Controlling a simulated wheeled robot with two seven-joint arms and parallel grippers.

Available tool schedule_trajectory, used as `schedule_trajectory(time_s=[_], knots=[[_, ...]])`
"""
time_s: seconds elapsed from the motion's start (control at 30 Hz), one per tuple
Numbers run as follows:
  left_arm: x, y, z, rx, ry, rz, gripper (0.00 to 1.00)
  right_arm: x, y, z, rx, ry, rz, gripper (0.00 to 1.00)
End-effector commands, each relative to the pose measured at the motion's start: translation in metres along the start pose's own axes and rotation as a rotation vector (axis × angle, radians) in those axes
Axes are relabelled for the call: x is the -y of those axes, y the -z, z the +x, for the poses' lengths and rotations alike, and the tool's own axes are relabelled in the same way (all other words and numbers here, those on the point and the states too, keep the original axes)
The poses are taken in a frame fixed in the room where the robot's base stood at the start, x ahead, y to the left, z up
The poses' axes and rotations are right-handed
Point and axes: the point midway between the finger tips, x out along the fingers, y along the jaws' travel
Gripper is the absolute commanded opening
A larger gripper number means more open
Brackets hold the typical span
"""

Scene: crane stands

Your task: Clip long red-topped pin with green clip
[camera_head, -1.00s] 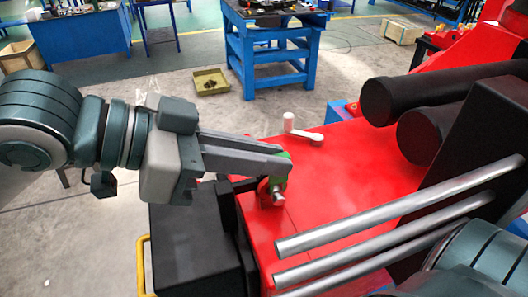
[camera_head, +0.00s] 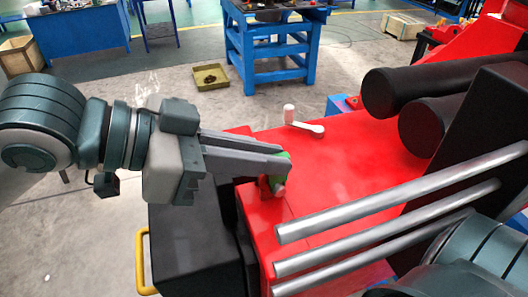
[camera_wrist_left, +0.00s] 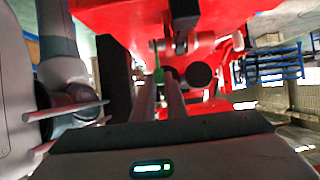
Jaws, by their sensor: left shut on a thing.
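My left gripper (camera_head: 280,166) reaches in from the left over the red machine surface (camera_head: 350,165) and is shut on the green clip (camera_head: 285,160). The clip also shows as a green sliver between the fingers' far ends in the left wrist view (camera_wrist_left: 159,76). A short metal pin end (camera_head: 279,188) shows right below the clip, close to the fingertips. I cannot tell whether the clip is around the pin or only beside it. The pin's red top cannot be told from the red surface. My right gripper is not in view.
A white crank handle (camera_head: 305,128) stands on the red surface behind the gripper. Several grey metal rods (camera_head: 370,205) cross the front right. Black cylinders (camera_head: 430,88) lie at the right. A black box (camera_head: 190,245) with a yellow handle (camera_head: 142,262) is below my left arm.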

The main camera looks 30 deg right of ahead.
Motion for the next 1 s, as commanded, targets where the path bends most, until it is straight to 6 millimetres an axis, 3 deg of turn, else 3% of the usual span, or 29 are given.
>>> schedule_trajectory(time_s=[0.3,0.33,0.4,0.43,1.0], knots=[[0.0001,-0.0057,0.0029,0.0,0.0,0.0,0.0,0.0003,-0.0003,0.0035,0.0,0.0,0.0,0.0],[0.0001,-0.0056,0.0028,0.0,0.0,0.0,0.14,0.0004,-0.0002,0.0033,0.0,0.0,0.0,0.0],[0.0001,-0.0052,0.0026,0.0,0.0,0.0,0.31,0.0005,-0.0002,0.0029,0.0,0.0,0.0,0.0],[0.0,-0.0052,0.0026,0.0,0.0,0.0,0.33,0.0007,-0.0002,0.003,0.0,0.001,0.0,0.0],[0.0004,-0.0045,-0.0015,0.0,0.001,-0.001,0.33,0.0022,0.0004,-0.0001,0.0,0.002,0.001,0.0]])
